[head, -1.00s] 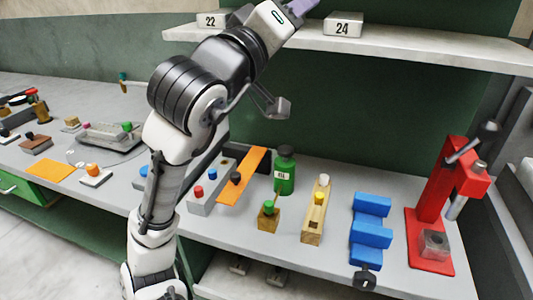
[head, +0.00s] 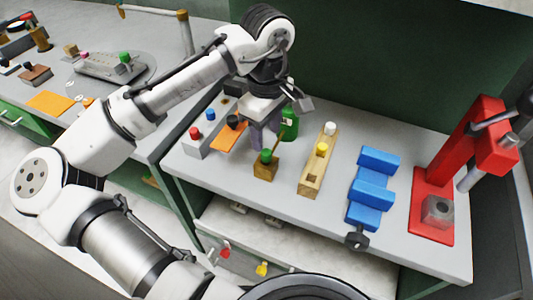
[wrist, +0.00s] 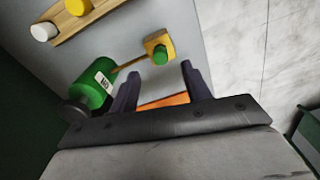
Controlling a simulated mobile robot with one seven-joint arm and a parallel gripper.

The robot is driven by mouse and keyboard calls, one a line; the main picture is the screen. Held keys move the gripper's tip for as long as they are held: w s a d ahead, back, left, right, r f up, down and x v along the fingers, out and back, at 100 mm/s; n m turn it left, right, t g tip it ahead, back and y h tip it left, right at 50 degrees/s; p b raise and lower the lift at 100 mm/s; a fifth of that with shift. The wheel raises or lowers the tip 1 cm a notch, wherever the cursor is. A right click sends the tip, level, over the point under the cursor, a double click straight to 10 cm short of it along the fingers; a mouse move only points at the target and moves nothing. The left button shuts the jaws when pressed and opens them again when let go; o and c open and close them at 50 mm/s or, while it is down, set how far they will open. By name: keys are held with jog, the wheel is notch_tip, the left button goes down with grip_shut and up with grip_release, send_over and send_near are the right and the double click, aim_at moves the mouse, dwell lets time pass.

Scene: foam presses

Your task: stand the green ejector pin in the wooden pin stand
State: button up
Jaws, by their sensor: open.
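The green ejector pin (head: 266,156) shows as a green knob at a small wooden block (head: 264,173) on the bench. A thin brown stick rises beside it. The knob also shows in the wrist view (wrist: 160,56), just beyond the fingertips and roughly between them. My gripper (head: 262,142) is open and empty, pointing down close behind the pin; its two dark fingers show apart in the wrist view (wrist: 160,72). The wooden pin stand (head: 309,188) lies to the right, holding a white pin (head: 330,128) and a yellow pin (head: 321,149). A square opening shows at its near end.
A green bottle (head: 290,123) stands close behind my gripper. A grey block (head: 194,148) with coloured knobs and an orange mat (head: 226,138) are left. A blue fixture (head: 371,188) and red press (head: 432,205) stand right of the stand. Bare bench separates them.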

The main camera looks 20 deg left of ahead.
aim_at(266, 151)
jog(key=shift+f+p, duration=0.7)
jog(key=shift+f, duration=2.75)
grip_shut()
jog(key=shift+r, duration=0.1)
